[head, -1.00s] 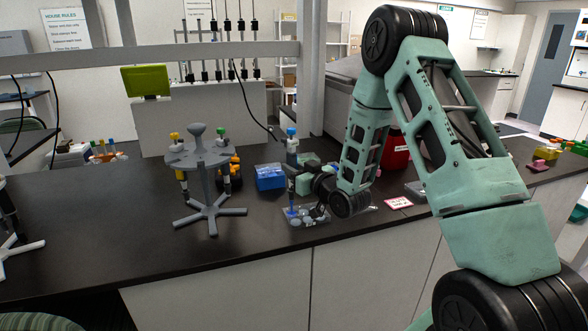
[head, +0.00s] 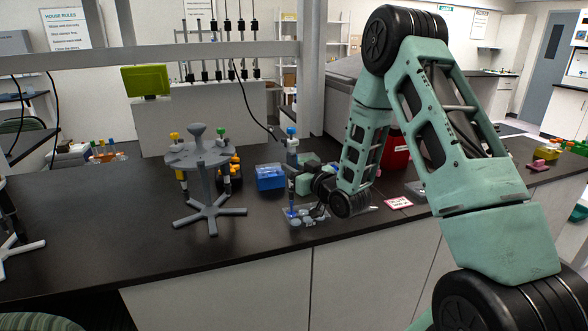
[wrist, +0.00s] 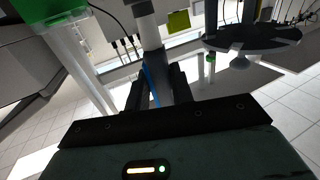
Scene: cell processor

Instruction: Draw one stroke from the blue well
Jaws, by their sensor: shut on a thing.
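A blue-topped pipette (head: 292,146) stands upright in my gripper, in front of the blue box. My gripper (head: 294,182) is shut on its shaft. The pipette's lower end is down at a clear well plate (head: 318,221) near the bench's front edge. A blue patch shows at the plate's left side by the tip; I cannot tell whether the tip is inside the blue well. In the wrist view the grey pipette shaft (wrist: 151,34) rises between my dark gripper fingers (wrist: 155,92), with a thin blue strip along it. The pipette tip is hidden there.
A grey pipette stand (head: 210,190) with yellow-topped and green-topped pipettes stands left. A blue box (head: 270,177) is behind the plate. A red container (head: 396,152) and a pink-edged card (head: 399,203) lie right.

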